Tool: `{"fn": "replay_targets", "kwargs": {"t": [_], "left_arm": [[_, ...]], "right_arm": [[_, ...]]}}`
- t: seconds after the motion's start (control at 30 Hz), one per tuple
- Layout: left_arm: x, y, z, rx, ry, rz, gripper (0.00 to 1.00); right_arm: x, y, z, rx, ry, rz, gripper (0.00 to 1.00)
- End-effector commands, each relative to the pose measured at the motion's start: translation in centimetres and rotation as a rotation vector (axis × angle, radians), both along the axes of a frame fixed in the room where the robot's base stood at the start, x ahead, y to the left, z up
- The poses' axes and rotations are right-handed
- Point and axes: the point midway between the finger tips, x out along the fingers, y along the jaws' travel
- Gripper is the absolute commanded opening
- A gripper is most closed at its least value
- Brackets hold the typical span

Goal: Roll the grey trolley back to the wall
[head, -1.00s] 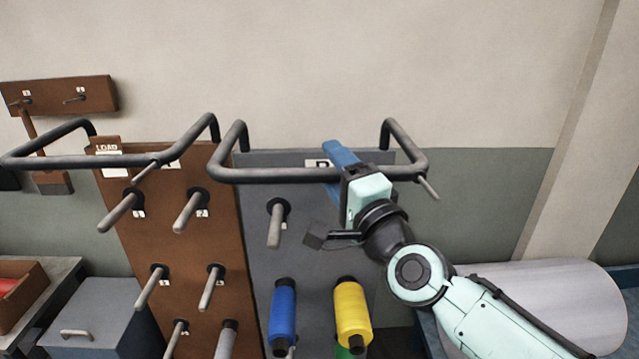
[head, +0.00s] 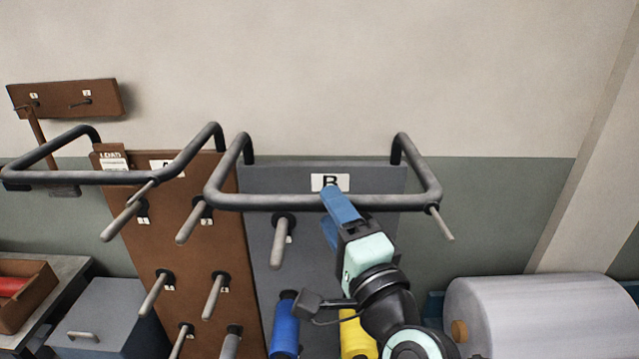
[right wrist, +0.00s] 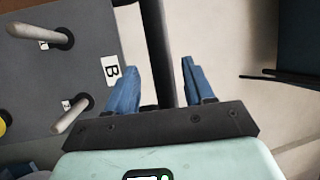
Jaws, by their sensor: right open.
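The grey trolley (head: 260,228) stands in the middle of the head view, with a label B on its panel and a dark bar handle (head: 280,202) across its top front. It also shows in the right wrist view (right wrist: 75,78). My right gripper (head: 333,208) is open at the handle, right of its middle, with one blue finger crossing over the bar. In the right wrist view the bar runs between the two spread fingers (right wrist: 159,90), and contact cannot be told. The trolley's base is out of view. My left gripper is not in view.
A brown trolley (head: 140,235) with a similar handle stands close on the left. Blue (head: 285,330) and yellow (head: 357,338) spools sit on the grey trolley's pegs. A large pale roll (head: 545,312) lies at right. The wall (head: 480,80) is behind.

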Motion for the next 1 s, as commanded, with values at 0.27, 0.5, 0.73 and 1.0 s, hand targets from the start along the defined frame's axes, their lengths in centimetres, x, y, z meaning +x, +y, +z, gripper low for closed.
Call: {"fn": "replay_targets", "kwargs": {"t": [0.27,0.5,0.73,1.0], "left_arm": [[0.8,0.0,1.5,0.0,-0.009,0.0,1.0],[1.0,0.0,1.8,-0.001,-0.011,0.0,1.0],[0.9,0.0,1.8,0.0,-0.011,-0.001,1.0],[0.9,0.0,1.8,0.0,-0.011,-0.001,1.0]], "right_arm": [[4.3,1.9,1.0,0.0,0.0,0.001,0.53],[5.4,2.3,1.2,-0.001,-0.001,0.001,0.53],[5.4,2.3,1.1,-0.001,-0.001,0.001,0.49],[5.4,2.3,1.0,-0.002,0.001,0.002,0.0]]}}
